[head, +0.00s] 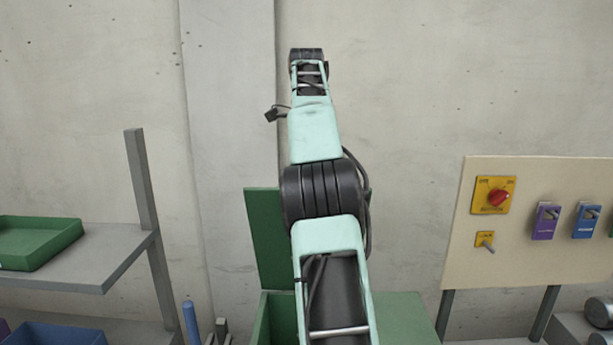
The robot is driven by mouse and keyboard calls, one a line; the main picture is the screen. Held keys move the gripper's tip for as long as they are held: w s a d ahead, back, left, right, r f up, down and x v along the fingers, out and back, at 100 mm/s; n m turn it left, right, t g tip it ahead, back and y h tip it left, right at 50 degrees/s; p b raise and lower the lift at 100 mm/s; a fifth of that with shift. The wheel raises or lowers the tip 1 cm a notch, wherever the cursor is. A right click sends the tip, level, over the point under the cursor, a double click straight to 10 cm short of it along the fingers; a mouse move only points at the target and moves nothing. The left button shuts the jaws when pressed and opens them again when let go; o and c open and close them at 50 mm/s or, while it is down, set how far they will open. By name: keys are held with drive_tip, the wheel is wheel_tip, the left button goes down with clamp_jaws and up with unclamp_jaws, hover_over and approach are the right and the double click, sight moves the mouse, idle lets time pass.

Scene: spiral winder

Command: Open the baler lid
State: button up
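A green box-like machine (405,322), which looks like the baler, stands low in the middle of the head view, partly behind my arm. A flat green panel (265,235) stands upright at its back left. I cannot tell whether this panel is the raised lid or a fixed back plate. My arm crosses in front of the machine and hides its middle. The arm reaches up and away to a dark joint near the top of the view. My gripper's fingers do not show.
At left is a grey shelf (110,255) with a green tray (38,243) and a blue bin (52,334) below. At right stands a beige panel (550,245) with a red rotary switch (498,198) and purple (545,221) and blue (586,220) boxes. A concrete wall closes the back.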

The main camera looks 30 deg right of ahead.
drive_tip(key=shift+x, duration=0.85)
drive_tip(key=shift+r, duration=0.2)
